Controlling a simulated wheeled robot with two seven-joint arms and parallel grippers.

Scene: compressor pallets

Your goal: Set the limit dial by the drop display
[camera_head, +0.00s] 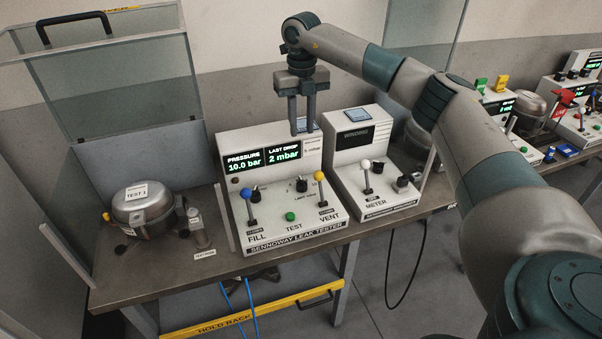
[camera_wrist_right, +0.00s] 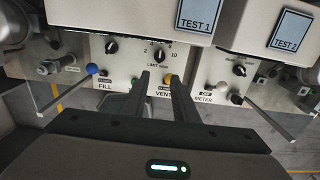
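The leak tester (camera_head: 322,222) is a white console on the bench. Its LAST DROP display (camera_head: 283,152) reads 2 mbar, beside a PRESSURE display (camera_head: 243,162) reading 10.0 bar. The limit dial (camera_head: 301,185) is a small black knob on the sloping panel. It also shows in the right wrist view (camera_wrist_right: 158,56) with a scale including 2, 8 and 10; its exact setting is hard to read. My right gripper (camera_head: 302,132) hangs fingers down above and behind the panel, apart from the dial. Its fingers (camera_wrist_right: 159,77) are parted with nothing between them. My left gripper is not in view.
A blue FILL lever (camera_head: 247,194), green TEST button (camera_head: 290,216) and yellow VENT lever (camera_head: 320,178) stand near the dial. A METER console (camera_head: 358,145) adjoins on the right. A compressor (camera_head: 143,210) and clear guard (camera_head: 110,80) are on the left.

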